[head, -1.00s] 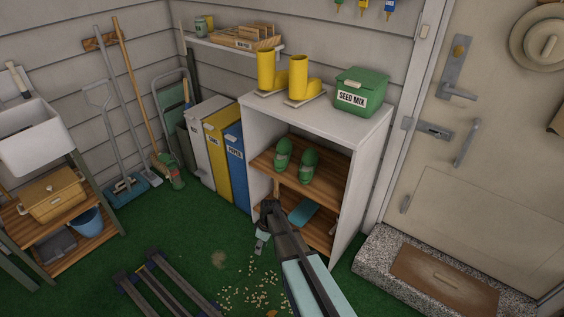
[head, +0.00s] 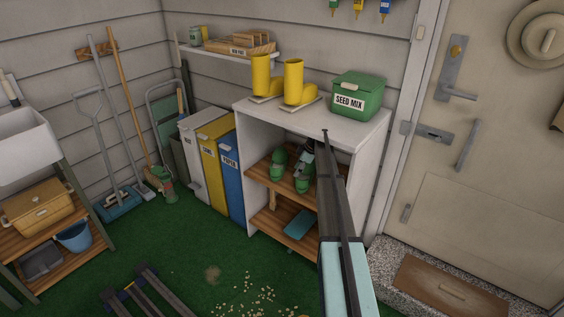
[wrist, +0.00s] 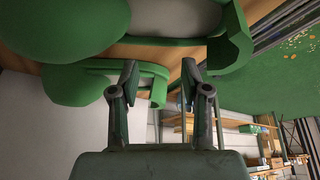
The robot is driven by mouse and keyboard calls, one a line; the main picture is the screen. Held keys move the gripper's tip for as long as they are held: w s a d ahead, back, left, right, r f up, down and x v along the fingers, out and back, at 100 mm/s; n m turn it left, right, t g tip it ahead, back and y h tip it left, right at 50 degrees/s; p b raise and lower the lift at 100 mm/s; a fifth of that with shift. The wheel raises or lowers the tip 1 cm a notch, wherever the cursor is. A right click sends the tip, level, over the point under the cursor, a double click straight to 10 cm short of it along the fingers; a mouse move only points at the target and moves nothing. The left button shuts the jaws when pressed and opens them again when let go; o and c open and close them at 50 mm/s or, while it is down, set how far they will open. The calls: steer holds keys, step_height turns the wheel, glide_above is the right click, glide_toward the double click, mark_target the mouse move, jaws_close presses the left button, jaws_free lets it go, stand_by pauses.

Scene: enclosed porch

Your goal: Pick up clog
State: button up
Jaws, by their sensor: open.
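Two green clogs stand side by side on the upper wooden shelf of the white cabinet: the left clog (head: 278,161) and the right clog (head: 303,182). My gripper (wrist: 160,76) is open and empty. In the head view it is at the right clog, and my arm hides part of it. In the wrist view one clog (wrist: 62,28) fills the upper left, and the other clog (wrist: 80,86) shows beyond it. A green clog edge shows between the fingertips; I cannot tell whether they touch it.
The white cabinet (head: 368,170) encloses the shelf at its sides and top. Yellow boots (head: 293,82) and a green seed mix box (head: 358,97) stand on top. A teal item (head: 300,224) lies on the lower shelf. Colored bins (head: 229,175) stand left. The green floor in front is mostly open.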

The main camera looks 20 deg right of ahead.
mark_target(276, 170)
steer(key=shift+s+d+r+m, duration=0.15)
steer(key=shift+s+d+m, duration=0.15)
steer(key=shift+s+d, duration=0.5)
steer(key=w+a, duration=0.1)
steer(key=a, duration=0.1)
steer(key=w+a, duration=0.3)
steer(key=a, duration=0.1)
steer(key=shift+w+a, duration=0.3)
steer(key=w+a, duration=0.2)
steer(key=a, duration=0.1)
steer(key=shift+a, duration=0.1)
steer(key=shift+b+x, duration=0.3)
steer(key=shift+x, duration=1.25)
jaws_close()
